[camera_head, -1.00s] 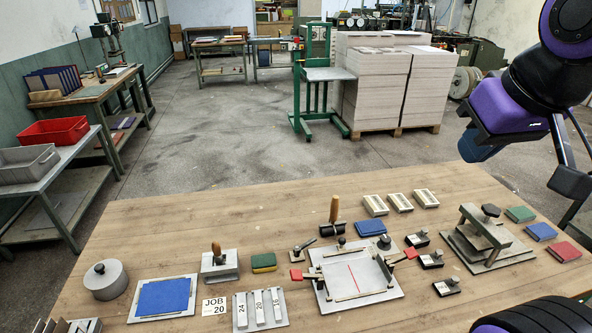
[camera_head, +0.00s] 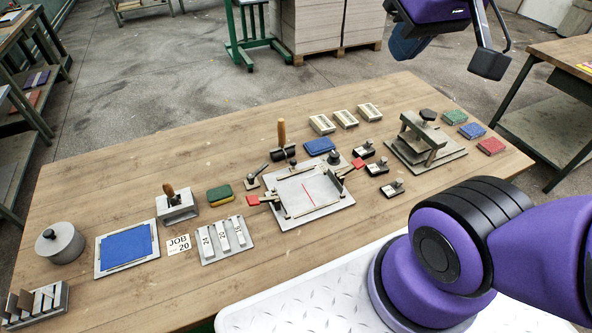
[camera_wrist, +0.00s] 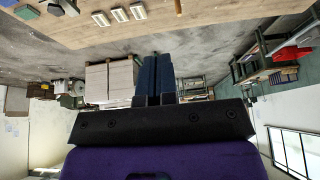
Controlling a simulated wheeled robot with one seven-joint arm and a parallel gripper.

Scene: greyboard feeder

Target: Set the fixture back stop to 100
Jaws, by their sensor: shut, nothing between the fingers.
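The fixture is a grey plate (camera_head: 318,213) on the wooden table, with a red line on its face, light bars at its edges and red-handled clamps at its left and right sides. A thin bar along its back edge looks like the back stop, with small dark knobs behind it. Its scale and setting are too small to read. My gripper (camera_head: 408,44) is high above and beyond the table's far edge, well away from the fixture. In the wrist view its two blue fingers (camera_wrist: 156,77) are together and hold nothing.
A job card (camera_head: 179,245) reads 20, beside a tray of numbered blocks (camera_head: 222,258). A wood-handled tool (camera_head: 282,138) stands behind the fixture; a press-like stand (camera_head: 425,150) is to its right. Small black blocks (camera_head: 378,169) lie between.

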